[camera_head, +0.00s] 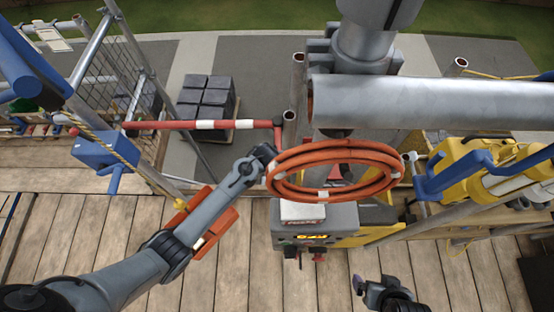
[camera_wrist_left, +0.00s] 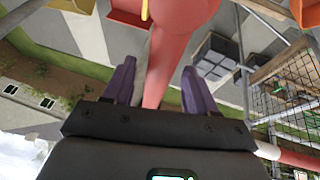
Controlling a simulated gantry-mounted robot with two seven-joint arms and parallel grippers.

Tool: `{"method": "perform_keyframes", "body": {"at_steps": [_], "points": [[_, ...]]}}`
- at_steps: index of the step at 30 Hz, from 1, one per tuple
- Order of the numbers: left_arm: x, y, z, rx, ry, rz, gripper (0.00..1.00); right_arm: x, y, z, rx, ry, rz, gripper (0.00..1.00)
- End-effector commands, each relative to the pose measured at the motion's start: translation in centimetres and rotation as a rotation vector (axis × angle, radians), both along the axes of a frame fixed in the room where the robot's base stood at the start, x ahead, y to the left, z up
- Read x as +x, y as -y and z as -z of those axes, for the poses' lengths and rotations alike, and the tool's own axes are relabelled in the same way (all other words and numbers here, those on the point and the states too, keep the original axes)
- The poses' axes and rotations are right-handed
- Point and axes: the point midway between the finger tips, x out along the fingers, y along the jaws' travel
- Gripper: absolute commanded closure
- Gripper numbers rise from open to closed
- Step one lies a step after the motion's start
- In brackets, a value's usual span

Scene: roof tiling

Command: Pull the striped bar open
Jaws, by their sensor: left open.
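The red-and-white striped bar (camera_head: 212,125) runs level across the gap at the deck's far edge in the head view. A short red end piece (camera_head: 278,134) hangs from its right end. My left gripper (camera_head: 268,152) is close to this end piece, beside the orange hose coil. In the left wrist view its purple fingers (camera_wrist_left: 159,68) are open, with a red rod (camera_wrist_left: 154,75) between them. A red-and-white part of the bar (camera_wrist_left: 298,159) shows at lower right there. My right gripper (camera_head: 372,287) is at the bottom of the head view, away from the bar; its jaw opening is unclear.
An orange hose coil (camera_head: 335,192) hangs right of my left gripper, above a grey machine (camera_head: 315,222). A large metal pipe (camera_head: 430,100) crosses the upper right. A blue clamp (camera_head: 107,152) and mesh frame stand left. Dark blocks (camera_head: 205,98) are stacked beyond the bar.

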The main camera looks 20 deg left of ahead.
Motion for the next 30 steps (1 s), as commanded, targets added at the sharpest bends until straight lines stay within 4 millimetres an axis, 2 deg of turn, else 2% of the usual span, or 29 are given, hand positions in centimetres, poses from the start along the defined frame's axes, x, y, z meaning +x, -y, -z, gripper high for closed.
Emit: {"method": "perform_keyframes", "body": {"at_steps": [6,7,15,18,30], "points": [[0.0,-0.01,0.02,0.0,0.0,0.0,0.43,0.02,0.0,-0.01,0.0,0.0,0.0,0.04],[0.0,-0.01,0.01,0.0,0.0,0.0,0.46,0.02,0.0,-0.02,0.0,0.0,0.0,0.04],[-0.02,-0.01,0.01,0.001,0.0,0.0,0.88,0.03,-0.04,-0.02,0.001,0.001,0.001,0.04],[-0.02,-0.01,0.01,0.001,0.0,0.0,1.0,0.04,-0.05,-0.02,0.002,0.001,0.002,0.04],[0.72,0.33,0.15,0.0,0.0,0.037,1.0,0.07,-0.05,0.52,0.003,0.002,0.002,0.04]]}}
